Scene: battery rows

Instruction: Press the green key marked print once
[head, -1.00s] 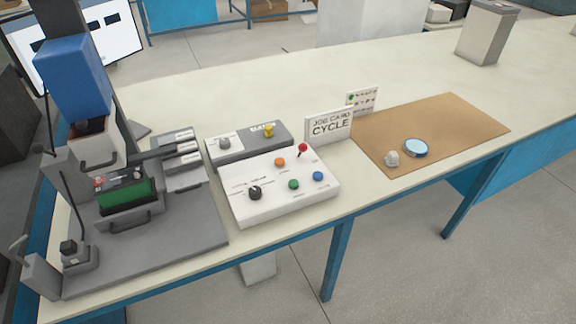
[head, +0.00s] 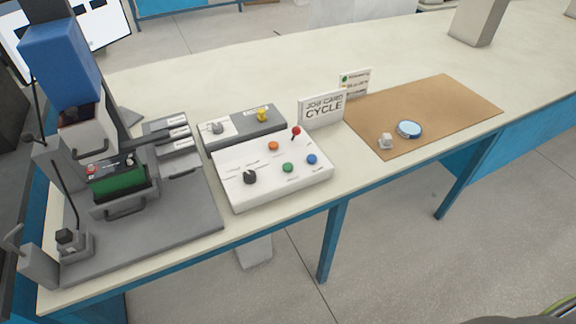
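A white control box (head: 240,199) stands on the bench near its front edge. A round green key (head: 288,167) is on its top, toward the front. Small print lies beside the key, too small to read. An orange key (head: 273,145), a blue key (head: 311,159), a black knob (head: 249,177) and a red-tipped lever (head: 296,132) share the box. A sign reading "JOB CARD CYCLE" (head: 322,109) stands behind it, with a small card (head: 355,82) bearing coloured marks. Neither gripper is in the head view.
A grey press-like station with a blue head (head: 61,64) holds a green block (head: 118,182) at the left. A grey box (head: 261,129) with a knob and yellow switch sits behind the control box. A brown mat (head: 430,105) holds a white piece (head: 386,141) and blue-rimmed disc (head: 409,129).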

